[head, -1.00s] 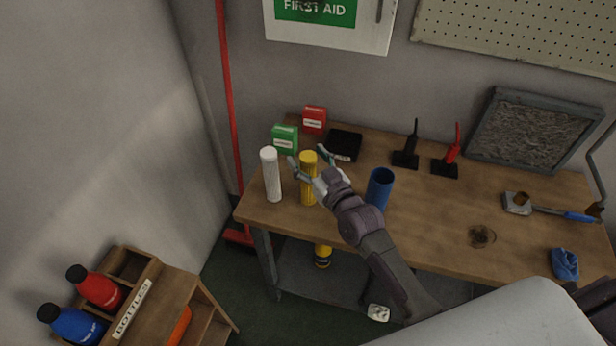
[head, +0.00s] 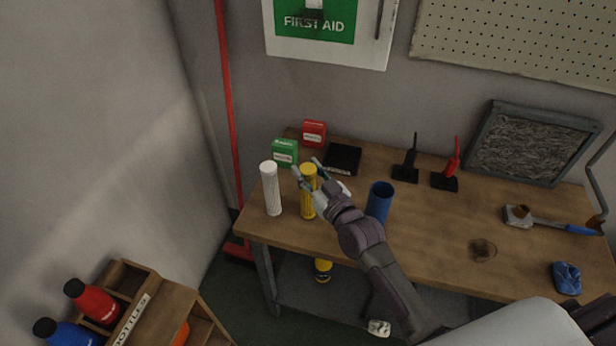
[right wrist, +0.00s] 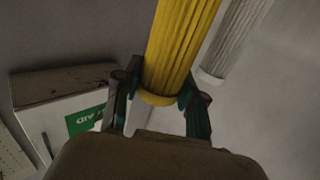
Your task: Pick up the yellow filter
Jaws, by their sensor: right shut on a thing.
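The yellow filter (head: 308,196) is an upright ribbed cylinder near the left end of the workbench, just right of a white ribbed cylinder (head: 272,192). My right gripper (head: 308,169) reaches in from the lower right, its fingers on either side of the filter's upper part. In the right wrist view the yellow filter (right wrist: 179,45) sits between the two fingers (right wrist: 162,95), shut on it. The filter's base appears at bench level; I cannot tell whether it touches. My left gripper is not in view.
A blue cylinder (head: 380,202) stands close right of my right arm. Green (head: 285,153) and red (head: 313,133) boxes and a black tray (head: 343,160) lie behind. The bottle rack (head: 150,312) is at lower left. The bench (head: 435,215) has bare wood right of the blue cylinder.

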